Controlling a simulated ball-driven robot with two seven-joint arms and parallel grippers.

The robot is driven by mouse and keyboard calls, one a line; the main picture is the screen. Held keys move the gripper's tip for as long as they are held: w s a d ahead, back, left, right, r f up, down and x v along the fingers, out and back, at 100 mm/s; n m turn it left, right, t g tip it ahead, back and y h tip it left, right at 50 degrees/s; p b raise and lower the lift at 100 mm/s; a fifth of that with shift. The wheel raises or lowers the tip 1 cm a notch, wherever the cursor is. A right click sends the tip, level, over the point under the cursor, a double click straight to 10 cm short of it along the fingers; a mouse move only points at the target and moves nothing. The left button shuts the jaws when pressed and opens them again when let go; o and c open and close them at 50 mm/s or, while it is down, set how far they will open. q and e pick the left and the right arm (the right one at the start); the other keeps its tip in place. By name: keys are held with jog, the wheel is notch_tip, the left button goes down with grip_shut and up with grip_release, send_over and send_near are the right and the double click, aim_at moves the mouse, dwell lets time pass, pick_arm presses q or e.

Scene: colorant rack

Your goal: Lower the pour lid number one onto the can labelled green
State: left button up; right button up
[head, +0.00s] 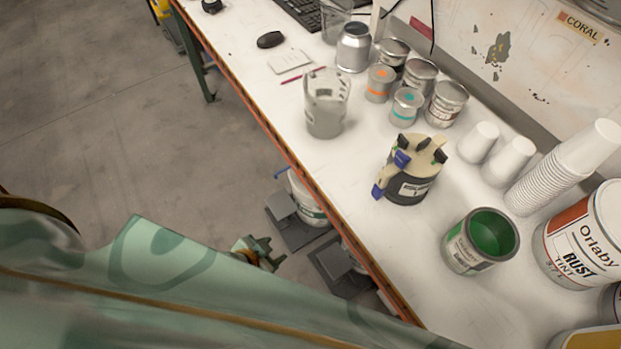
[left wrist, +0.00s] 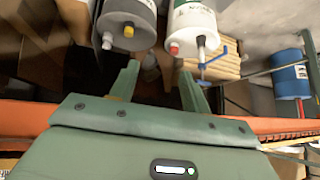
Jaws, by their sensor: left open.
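The open can (head: 466,252) with green paint inside stands on the white bench at the lower right; its label is too small to read. A beige pour lid (head: 425,150) with dark clamps and blue parts sits on a dark can (head: 405,188), up and left of the green can. The lid's number is not readable. My left gripper (head: 262,246) is low, off the bench's front edge, well apart from the lid and the green can. Its two fingers (left wrist: 158,88) are spread and empty in the left wrist view. My right gripper is not seen.
Small tins (head: 406,106), a clear beaker (head: 326,108), paper cups (head: 555,170) and a large Orlaby can (head: 580,240) crowd the bench. The bench's orange front edge (head: 292,165) lies between my left gripper and the lid. White canisters (left wrist: 195,22) stand below the bench.

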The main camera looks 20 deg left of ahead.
pick_arm(q)
jog(key=w+d+r+t+h+p, duration=0.1)
jog(key=w+d+r, duration=0.15)
jog(key=r, duration=0.55)
jog(key=w+d+r+t+h+p, duration=0.1)
jog(key=d+r+h, duration=0.15)
jog(key=r, duration=0.55)
jog(key=m+t+h+p, duration=0.1)
jog(key=m+h+p, duration=0.1)
send_near(380, 180)
jog(key=b+x, duration=0.1)
jog(key=x, duration=0.4)
jog(key=f+b+x, duration=0.1)
jog(key=x, duration=0.5)
jog(key=shift+s+a, duration=0.15)
jog(key=shift+s, duration=0.1)
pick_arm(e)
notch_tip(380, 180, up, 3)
pick_arm(q)
grip_shut()
jog(key=shift+r+p, duration=0.5)
jog(key=shift+p, duration=0.25)
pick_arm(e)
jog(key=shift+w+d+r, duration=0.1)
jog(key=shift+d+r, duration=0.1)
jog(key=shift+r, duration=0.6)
pick_arm(q)
jog(key=shift+r, duration=0.1)
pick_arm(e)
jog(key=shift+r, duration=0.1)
